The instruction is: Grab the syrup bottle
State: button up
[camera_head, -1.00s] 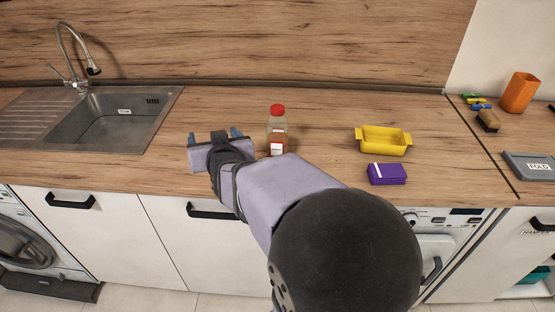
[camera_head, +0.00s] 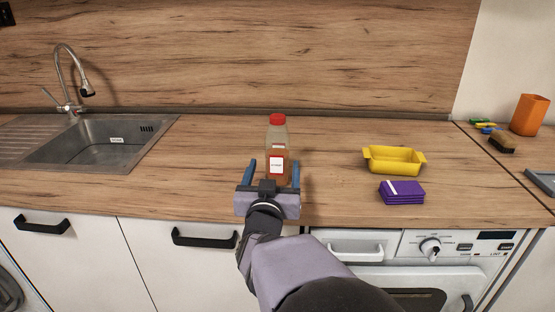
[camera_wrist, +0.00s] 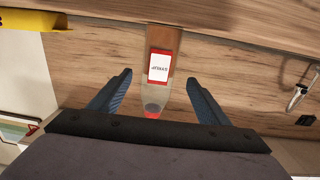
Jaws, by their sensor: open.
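The syrup bottle (camera_head: 277,147) stands upright on the wooden counter, with a red cap, clear upper part, amber contents and a white-and-red label. My gripper (camera_head: 274,172) is open in front of it, its two blue fingers pointing toward the bottle, one to each side. In the wrist view the bottle (camera_wrist: 161,72) shows between the fingertips of my gripper (camera_wrist: 158,82), with the red cap toward the bottom of the picture. I see no finger touching it. The bottle's lowest part is partly hidden by my gripper in the head view.
A yellow dish (camera_head: 393,160) and a stack of purple packs (camera_head: 401,192) sit to the right. A steel sink (camera_head: 95,145) with a faucet is at the left. An orange cup (camera_head: 529,115) and a brush (camera_head: 501,143) are far right. The counter beside the bottle is clear.

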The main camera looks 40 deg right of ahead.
aim_at(278, 152)
jog(key=shift+w+d+r+p, duration=0.3)
jog(key=shift+w+d+p, duration=0.15)
jog(key=shift+p, duration=1.5)
jog(key=shift+w+d+f+p, duration=0.1)
jog(key=shift+w+d+p, duration=0.15)
jog(key=shift+p, duration=0.9)
jog(key=shift+f, duration=0.1)
jog(key=shift+d, duration=0.1)
jog(key=shift+p+x, duration=0.8)
jog(key=shift+x, duration=1.8)
jog(key=c, duration=1.3)
jog(key=shift+d, duration=0.1)
jog(key=shift+c, duration=1.2)
